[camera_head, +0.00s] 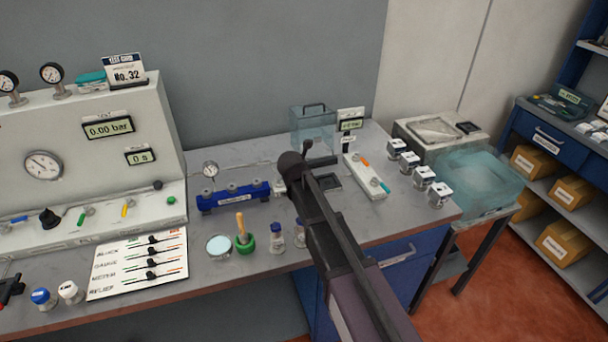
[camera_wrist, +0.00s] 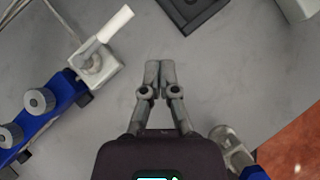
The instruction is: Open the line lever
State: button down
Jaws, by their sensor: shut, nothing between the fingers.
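A white lever (camera_wrist: 113,25) sits on a pale block (camera_wrist: 97,70) at the end of the blue manifold (camera_wrist: 38,112) in the wrist view. The lever points up and right, roughly along the manifold's length. My gripper (camera_wrist: 160,72) is shut and empty, to the right of the block and apart from it. In the head view the block (camera_head: 280,187) is at the right end of the blue manifold (camera_head: 228,197), and my arm hides much of the area beside it. I cannot make out the fingertips there.
A white strip with orange and teal handles (camera_head: 366,177) lies right of my arm. Several small white-topped blocks (camera_head: 421,176) stand farther right. A green pot (camera_head: 244,241), a round dish (camera_head: 219,246) and small bottles (camera_head: 277,238) stand in front of the manifold.

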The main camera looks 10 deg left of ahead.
jog(key=s+d+r+p, duration=0.2)
jog(key=s+r+p, duration=0.2)
jog(key=r+p, duration=0.1)
jog(key=shift+d+r, duration=0.2)
jog(key=shift+r, duration=0.2)
dwell(0.5)
jog(key=s+d+f+m+g, duration=0.1)
jog(key=s+d+m, duration=0.4)
jog(key=d+m, duration=0.6)
jog(key=s+d+f+m+g, duration=0.2)
jog(key=s+d+m+g, duration=0.2)
jog(key=d+m, duration=0.7)
jog(key=s+d+f+m+g, duration=0.1)
jog(key=s+d+m+g, duration=0.1)
jog(key=s+d+m, duration=0.6)
jog(key=shift+s+d+f+m+g+y, duration=0.15)
jog(key=shift+s+d+m+g+y, duration=0.2)
jog(key=shift+d+m, duration=1.75)
jog(key=shift+w+a+m, duration=0.1)
jog(key=shift+a+m, duration=0.3)
jog(key=shift+a, duration=0.1)
